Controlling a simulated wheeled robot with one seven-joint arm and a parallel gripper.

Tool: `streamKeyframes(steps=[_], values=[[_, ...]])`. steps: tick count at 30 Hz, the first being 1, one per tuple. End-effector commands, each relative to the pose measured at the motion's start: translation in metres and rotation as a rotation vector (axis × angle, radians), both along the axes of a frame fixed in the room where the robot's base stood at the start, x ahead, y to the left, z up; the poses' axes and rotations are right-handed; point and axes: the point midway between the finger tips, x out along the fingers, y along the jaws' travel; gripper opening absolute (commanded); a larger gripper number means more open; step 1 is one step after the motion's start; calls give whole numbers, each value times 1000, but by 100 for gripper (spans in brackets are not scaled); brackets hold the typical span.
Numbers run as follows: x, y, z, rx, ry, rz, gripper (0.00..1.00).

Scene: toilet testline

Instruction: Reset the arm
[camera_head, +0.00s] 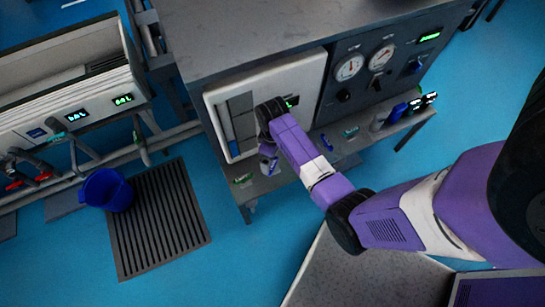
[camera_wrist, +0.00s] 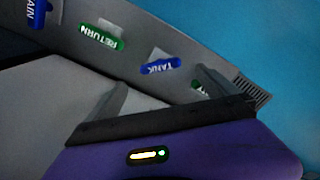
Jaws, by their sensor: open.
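My purple and white arm (camera_head: 322,178) reaches from the right side of the head view to the front of the grey bench. My gripper (camera_wrist: 160,95) shows in the wrist view with its two grey fingers spread apart and nothing between them. In the head view the gripper (camera_head: 268,160) is small, partly hidden by my own wrist, just in front of the white panel and above the ledge. In the wrist view a blue TANK tag (camera_wrist: 160,67) lies beyond the fingers, and the right finger partly covers a green tag.
The grey bench (camera_head: 270,30) carries a white panel (camera_head: 302,75) and dial gauges (camera_head: 349,67). A tagged ledge (camera_head: 345,150) runs along its front. A green RETURN tag (camera_wrist: 102,36) sits farther left. A blue bucket (camera_head: 106,190) stands beside a floor grate (camera_head: 160,225). Blue floor lies open between.

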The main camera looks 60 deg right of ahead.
Motion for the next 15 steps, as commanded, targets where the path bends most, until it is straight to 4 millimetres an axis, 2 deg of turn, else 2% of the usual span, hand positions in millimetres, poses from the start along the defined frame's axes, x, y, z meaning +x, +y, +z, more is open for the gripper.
streamKeyframes(steps=[4,15], values=[[0,0,9,0,0,0,98],[0,0,9,0,1,0,98]])
